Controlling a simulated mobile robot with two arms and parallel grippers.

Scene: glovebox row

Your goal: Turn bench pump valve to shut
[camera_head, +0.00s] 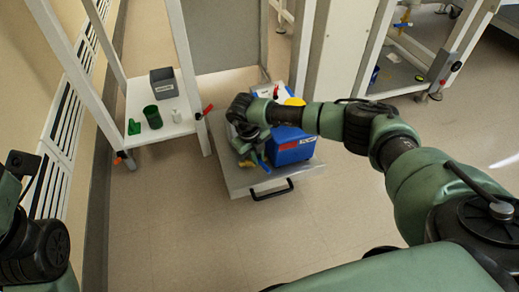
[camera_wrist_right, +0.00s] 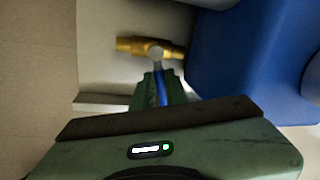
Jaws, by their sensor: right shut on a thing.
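The bench pump (camera_head: 290,145) is a blue box with a white top part, standing on a low grey platform. Its brass valve (camera_wrist_right: 150,48) sticks out on the pump's left side and also shows in the head view (camera_head: 246,164). The valve has a blue lever (camera_wrist_right: 162,88), whose end shows in the head view (camera_head: 264,164). My right gripper (camera_wrist_right: 158,90) is shut on the blue lever, with its green fingers around it. In the head view my right gripper (camera_head: 250,150) is partly hidden by my wrist. Of my left arm, only links show at the left edge.
The grey platform (camera_head: 240,180) has a black front handle (camera_head: 272,190). A white shelf (camera_head: 165,128) at left holds a green cup (camera_head: 152,117) and a grey box (camera_head: 163,82). A red-handled valve (camera_head: 206,110) is by its leg. The floor in front is clear.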

